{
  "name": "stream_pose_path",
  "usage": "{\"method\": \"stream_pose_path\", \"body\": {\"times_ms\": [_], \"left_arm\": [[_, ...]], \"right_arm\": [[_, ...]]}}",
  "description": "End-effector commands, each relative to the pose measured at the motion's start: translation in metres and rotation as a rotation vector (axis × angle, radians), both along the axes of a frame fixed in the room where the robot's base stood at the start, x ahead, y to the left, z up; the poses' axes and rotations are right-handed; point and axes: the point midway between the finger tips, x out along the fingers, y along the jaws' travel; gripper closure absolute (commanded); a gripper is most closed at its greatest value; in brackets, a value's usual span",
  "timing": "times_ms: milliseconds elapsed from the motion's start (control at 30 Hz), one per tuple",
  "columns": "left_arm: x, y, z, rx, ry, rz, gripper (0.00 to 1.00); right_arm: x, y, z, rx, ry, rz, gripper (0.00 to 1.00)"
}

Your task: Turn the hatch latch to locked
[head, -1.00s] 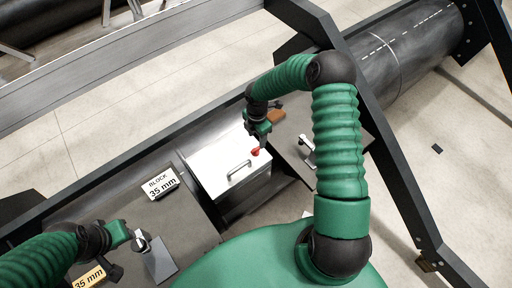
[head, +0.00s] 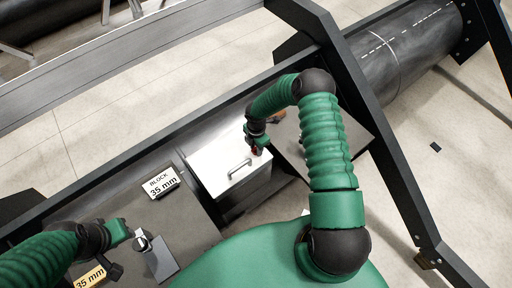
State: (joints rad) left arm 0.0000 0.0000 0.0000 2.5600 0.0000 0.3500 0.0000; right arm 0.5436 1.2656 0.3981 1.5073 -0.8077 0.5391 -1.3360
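The white hatch (head: 222,160) with its grey bar handle (head: 239,168) lies closed in the middle of the head view. The small red latch (head: 254,150) is at its right edge, and most of it is hidden by my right gripper. My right gripper (head: 256,146) points down at the latch, at or touching it. Its fingers are too small and covered to show whether they are open or shut. My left gripper (head: 131,234) is at lower left, beside a small metal fitting on a grey block (head: 160,258). Its finger opening is unclear.
A white "BLOCK 35 mm" label (head: 162,183) stands left of the hatch, and a yellow 35 mm label (head: 90,277) is at lower left. A dark panel (head: 290,150) lies right of the hatch, partly behind my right arm. Dark frame beams (head: 385,165) run along the right.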

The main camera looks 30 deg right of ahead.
Motion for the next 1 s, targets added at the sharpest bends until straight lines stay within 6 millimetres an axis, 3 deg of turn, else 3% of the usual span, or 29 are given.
{"method": "stream_pose_path", "body": {"times_ms": [33, 133, 567, 1000], "left_arm": [[0.0, 0.0, 0.0, 0.0, 0.0, 0.0, 0.64], [0.0, 0.0, 0.0, 0.0, 0.0, 0.0, 0.64], [0.0, 0.0, -0.002, 0.0, 0.0, 0.0, 0.64], [0.0, 0.0, -0.014, 0.0, 0.0, 0.0, 0.64]], "right_arm": [[0.001, 0.001, 0.0, 0.001, -0.002, 0.0, 0.87], [0.001, 0.001, 0.0, 0.002, -0.002, 0.0, 1.0], [0.002, 0.001, 0.0, 0.001, -0.004, -0.052, 1.0], [0.003, 0.001, -0.001, 0.002, -0.006, -0.38, 1.0]]}}
